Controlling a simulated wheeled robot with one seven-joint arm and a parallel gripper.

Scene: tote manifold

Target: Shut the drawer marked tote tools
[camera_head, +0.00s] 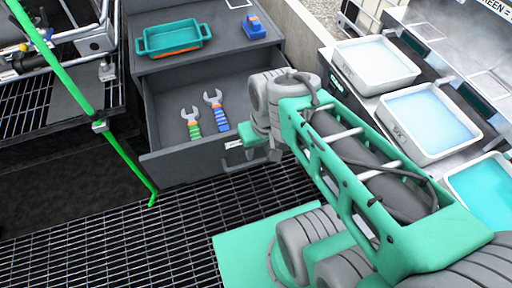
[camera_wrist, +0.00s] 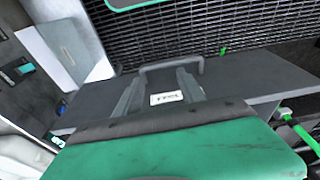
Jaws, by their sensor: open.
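The grey drawer (camera_head: 163,170) stands pulled out of its cabinet, with two wrenches lying inside, one green-handled (camera_head: 192,123) and one blue-handled (camera_head: 216,110). A small white label (camera_head: 234,144) is on its front; its writing is too blurred to read. My gripper (camera_head: 262,152) is at the right part of the drawer front, partly hidden by my arm in the head view. In the wrist view my gripper (camera_wrist: 160,88) is open, its two fingers on either side of the label (camera_wrist: 166,97). The bar handle (camera_wrist: 172,66) shows just past the fingertips; I cannot tell whether they touch.
On the cabinet top sit a teal tray (camera_head: 173,38) and a blue object (camera_head: 254,27). White basins of bluish liquid (camera_head: 432,120) line the right. A green pole (camera_head: 92,118) stands at the left.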

